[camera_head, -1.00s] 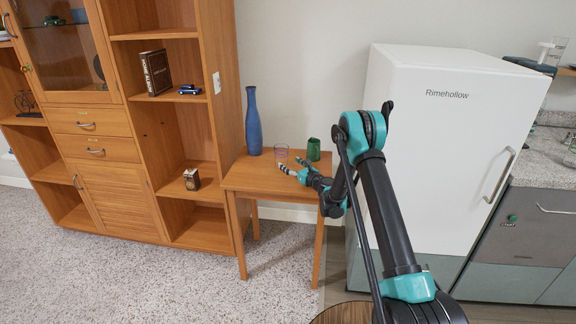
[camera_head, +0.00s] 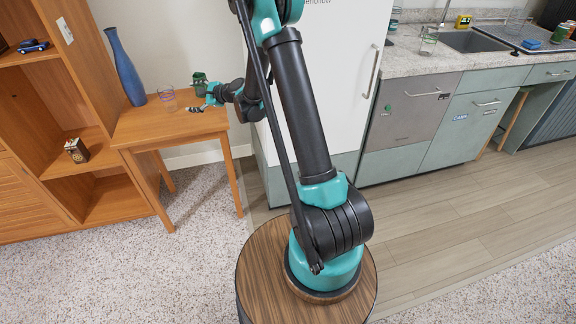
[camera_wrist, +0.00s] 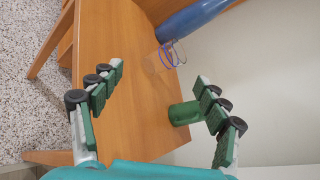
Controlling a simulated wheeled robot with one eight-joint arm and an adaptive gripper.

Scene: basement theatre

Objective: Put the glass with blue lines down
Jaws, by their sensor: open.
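The clear glass with blue lines (camera_head: 167,98) stands on the small wooden table (camera_head: 150,128), just right of the tall blue vase. A pinkish line also shows on it. In the wrist view the glass (camera_wrist: 162,60) is beyond my fingertips, apart from both fingers. My gripper (camera_head: 197,101) is open and empty over the right part of the table; its spread fingers show in the wrist view (camera_wrist: 158,76). A green cup (camera_head: 199,79) stands behind the gripper; in the wrist view the cup (camera_wrist: 184,112) is close to the right finger, and I cannot tell whether they touch.
The blue vase (camera_head: 124,68) stands at the table's back left, against the wooden shelf unit (camera_head: 85,90). A white fridge (camera_head: 345,75) is right of the table, behind my arm. A counter with a sink (camera_head: 470,41) lies further right. The floor before the table is clear.

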